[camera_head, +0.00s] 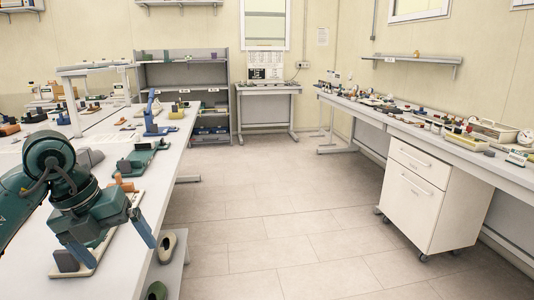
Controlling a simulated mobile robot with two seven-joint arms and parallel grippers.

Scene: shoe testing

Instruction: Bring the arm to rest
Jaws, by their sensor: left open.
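My left arm (52,172), dark green with a round joint, reaches in from the left over the near end of the left bench (125,275). My left gripper (122,255) points down with its two blue-grey fingers spread apart. It is open, and nothing shows between the fingers. A pale flat plate with a dark block (67,261) lies under and beside the left finger; the arm hides part of it. I cannot tell whether the fingers touch anything. My right arm and right gripper are not in view.
Shoe-like items (168,247) sit low beside the bench's right edge. A green device (137,160) and a blue stand (151,115) are farther along it. A white drawer cabinet (411,195) stands under the cluttered right bench. The tiled floor (270,210) between is clear.

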